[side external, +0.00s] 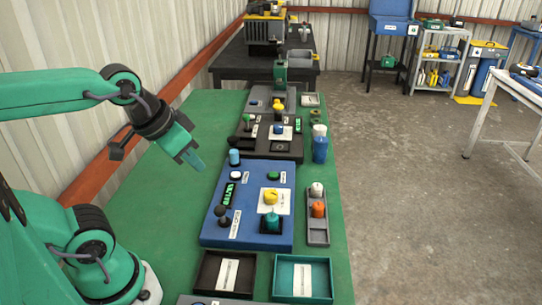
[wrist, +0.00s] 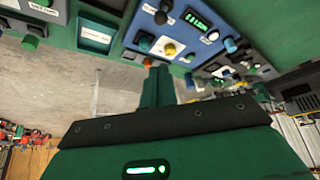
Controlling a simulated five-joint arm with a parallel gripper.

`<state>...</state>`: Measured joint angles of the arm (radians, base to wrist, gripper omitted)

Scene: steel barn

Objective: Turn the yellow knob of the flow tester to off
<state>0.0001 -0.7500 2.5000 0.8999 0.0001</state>
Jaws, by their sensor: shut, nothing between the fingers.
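A blue panel (side external: 210,228) lies on the green bench and carries a yellow knob (side external: 271,197) on a white plate. The knob also shows in the wrist view (wrist: 170,49). The labels are too small to read, so I cannot confirm that this is the flow tester. Another yellow knob (side external: 278,104) sits on a grey panel (side external: 262,99) farther back. The knob's pointer setting cannot be made out. My gripper (side external: 198,166) is shut and empty, above the bench to the left of the blue panel, apart from the knob. Its closed fingers show in the wrist view (wrist: 158,72).
The blue panel also has a black lever (side external: 223,214), a teal knob (side external: 271,220), a green display (side external: 229,194) and buttons. A light-blue cylinder (side external: 234,157) stands at its back left corner. A grey tray (side external: 318,235) holds white and orange knobs. The bench's left side is clear.

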